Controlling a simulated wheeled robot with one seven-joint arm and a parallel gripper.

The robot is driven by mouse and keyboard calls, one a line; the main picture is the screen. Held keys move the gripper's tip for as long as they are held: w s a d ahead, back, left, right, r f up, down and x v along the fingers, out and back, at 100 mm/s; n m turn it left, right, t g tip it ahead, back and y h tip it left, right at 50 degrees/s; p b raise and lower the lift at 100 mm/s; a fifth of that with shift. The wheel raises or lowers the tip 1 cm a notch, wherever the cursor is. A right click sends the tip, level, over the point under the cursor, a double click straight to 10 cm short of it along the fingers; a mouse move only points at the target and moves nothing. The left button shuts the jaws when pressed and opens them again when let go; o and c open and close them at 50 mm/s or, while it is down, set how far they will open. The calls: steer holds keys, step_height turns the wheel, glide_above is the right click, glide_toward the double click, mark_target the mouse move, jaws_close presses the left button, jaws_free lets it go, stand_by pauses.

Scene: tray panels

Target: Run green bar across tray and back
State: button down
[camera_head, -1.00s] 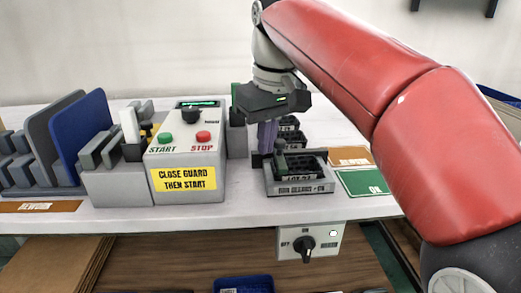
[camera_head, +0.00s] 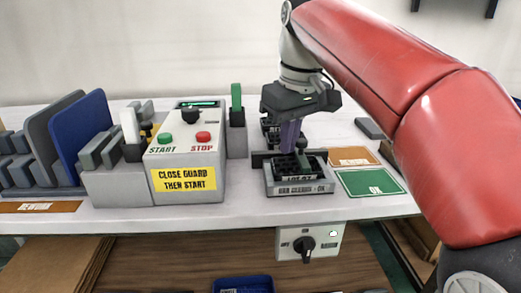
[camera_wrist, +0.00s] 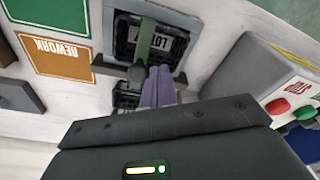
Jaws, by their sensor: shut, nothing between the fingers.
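The small dark tray (camera_head: 300,188) has a grey front labelled "BAR CLEARS - OK" and sits near the table's front edge. The dark green bar (camera_wrist: 146,38) lies across it in the wrist view, with a round knob (camera_wrist: 138,73) at its end. The knob also shows in the head view (camera_head: 301,145). My gripper (camera_head: 290,151) points down behind the tray, its purple fingers shut and empty. In the wrist view the fingers (camera_wrist: 158,70) are right beside the knob; I cannot tell whether they touch. My gripper hides part of the tray's back.
A grey control box (camera_head: 185,170) with start and stop buttons stands left of the tray. A bright green upright piece (camera_head: 237,97) stands in a grey holder behind it. An orange REWORK card (camera_head: 352,156) and a green OK card (camera_head: 370,183) lie flat at the right.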

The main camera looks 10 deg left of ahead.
steer(key=shift+w+d, duration=0.2)
steer(key=shift+d, duration=0.55)
steer(key=shift+w+d, duration=0.2)
steer(key=shift+d, duration=0.6)
steer(key=shift+w+d, duration=0.2)
steer(key=shift+d, duration=0.55)
steer(key=shift+a, duration=0.1)
steer(key=shift+s+a+p, duration=0.15)
steer(key=shift+a+p, duration=0.15)
steer(key=shift+p, duration=0.15)
step_height(320, 180, up, 7)
steer(key=p, duration=0.3)
